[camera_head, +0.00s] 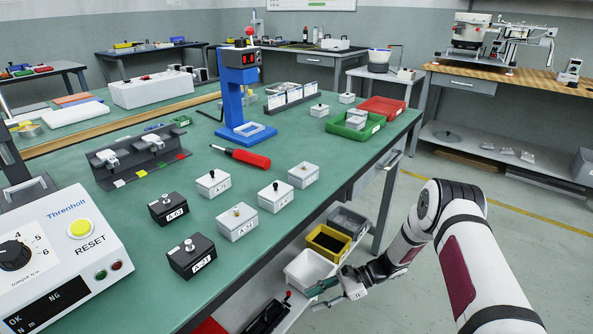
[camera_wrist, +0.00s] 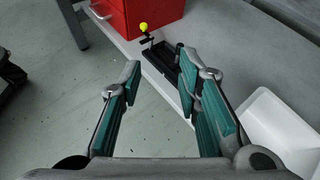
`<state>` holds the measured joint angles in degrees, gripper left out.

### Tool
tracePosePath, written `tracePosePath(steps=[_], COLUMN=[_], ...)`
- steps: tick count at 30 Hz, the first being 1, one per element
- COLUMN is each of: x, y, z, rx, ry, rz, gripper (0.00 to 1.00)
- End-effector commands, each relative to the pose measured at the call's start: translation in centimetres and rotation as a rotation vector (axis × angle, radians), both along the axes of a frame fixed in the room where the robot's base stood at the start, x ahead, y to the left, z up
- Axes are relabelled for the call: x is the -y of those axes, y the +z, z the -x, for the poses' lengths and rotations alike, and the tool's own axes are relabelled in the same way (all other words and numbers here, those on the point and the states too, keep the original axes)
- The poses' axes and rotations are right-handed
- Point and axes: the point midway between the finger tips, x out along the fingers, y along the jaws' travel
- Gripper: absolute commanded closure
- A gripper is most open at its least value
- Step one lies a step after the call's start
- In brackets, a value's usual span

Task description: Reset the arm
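My arm (camera_head: 458,240) reaches from the lower right toward the front edge of the green workbench. My gripper (camera_head: 326,292) is beside the lower shelf, below the bench top, near a white bin (camera_head: 306,270). In the wrist view my gripper (camera_wrist: 160,85) shows two teal-padded fingers spread apart, with nothing between them. Grey floor and the shelf edge show past the fingers.
The green bench top (camera_head: 225,160) carries several white and black boxes, a red screwdriver (camera_head: 243,157), a blue stand (camera_head: 236,95) and a Threnholt controller (camera_head: 55,260). Below are a yellow bin (camera_head: 328,241) and a red cabinet (camera_wrist: 150,14). Open floor (camera_head: 530,235) lies right.

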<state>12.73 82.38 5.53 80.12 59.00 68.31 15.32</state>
Motion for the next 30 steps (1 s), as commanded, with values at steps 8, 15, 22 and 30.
tracePosePath(steps=[8, 15, 22, 30], x=[0.5, 1.3, 2.2, 3.4], y=[7.2, 17.1, 25.8, 33.9], z=[-0.6, 0.5, 3.7, 9.0], rx=[0.098, 0.231, 0.352, 0.477], ry=[0.112, 0.274, 0.427, 0.584], rz=[0.041, 0.114, 0.194, 0.293], gripper=[0.69, 0.69, 0.69, 0.69])
